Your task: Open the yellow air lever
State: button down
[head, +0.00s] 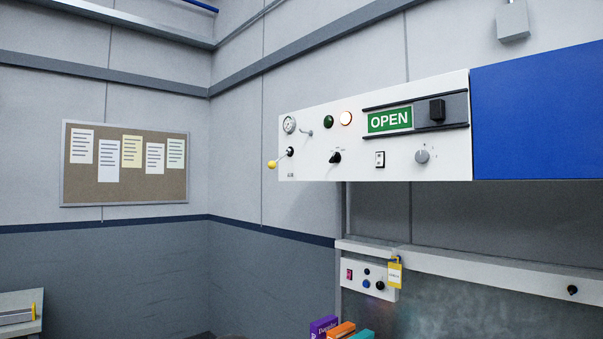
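The yellow air lever (272,164) is at the lower left of a white control panel (310,150) in the head view. Its yellow knob sits at the end of a thin arm that runs down and left from a dark pivot (290,152). Small lettering, hard to read, is printed below it. A round gauge (289,125) is above the lever. My gripper is not in view, and nothing touches the lever.
The panel also bears a green OPEN sign (390,119) with a dark slider (437,110), lamps, knobs and a switch (380,159). A blue panel (540,115) adjoins it. Below are a small control box (368,279) and coloured boxes (341,330). Space left of the lever looks clear.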

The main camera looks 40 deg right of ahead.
aim_at(273, 165)
jog(key=z, duration=1)
jog(key=i, duration=0.15)
jog(key=z, duration=0.05)
